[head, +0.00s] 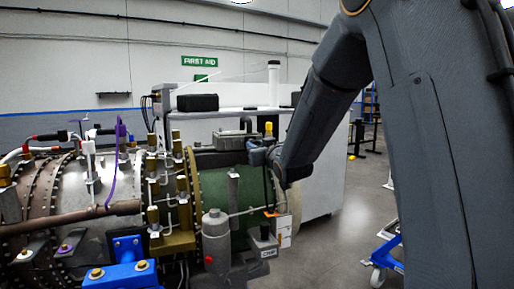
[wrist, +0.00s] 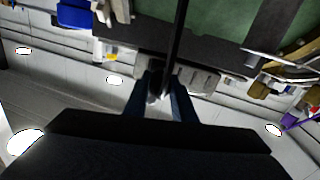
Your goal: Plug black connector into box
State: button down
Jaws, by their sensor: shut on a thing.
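My gripper (head: 262,155) is in front of the green turbine casing in the head view, at the end of my arm coming from the right. In the wrist view my gripper (wrist: 160,105) has its two blue-grey fingers shut on the black connector (wrist: 157,92). A black cable (wrist: 179,35) runs from it to the top edge of that view. In the head view the cable (head: 265,188) hangs below my gripper towards a grey box with a white label (head: 264,247), low on the casing. The connector's tip is too small to make out, and I cannot tell which socket it faces.
The turbine (head: 100,190) with brass fittings, pipes and a grey cylinder (head: 215,235) fills the left and centre. A white cabinet (head: 318,165) stands behind. A blue wheeled stand (head: 385,255) is at the right. Open floor (head: 345,225) lies between the turbine and that stand.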

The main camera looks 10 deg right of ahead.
jog(key=shift+w+r, duration=0.15)
jog(key=shift+r, duration=0.1)
jog(key=c, duration=1.4)
grip_release()
jog(key=shift+w, duration=0.1)
jog(key=shift+w+a+f, duration=0.1)
jog(key=shift+w+f, duration=0.15)
jog(key=shift+w, duration=0.1)
jog(key=shift+o, duration=0.5)
jog(key=shift+s, duration=0.15)
jog(key=shift+o, duration=0.2)
jog(key=shift+s, duration=0.1)
jog(key=s+d, duration=0.1)
jog(key=s, duration=0.6)
jog(key=shift+p, duration=0.35)
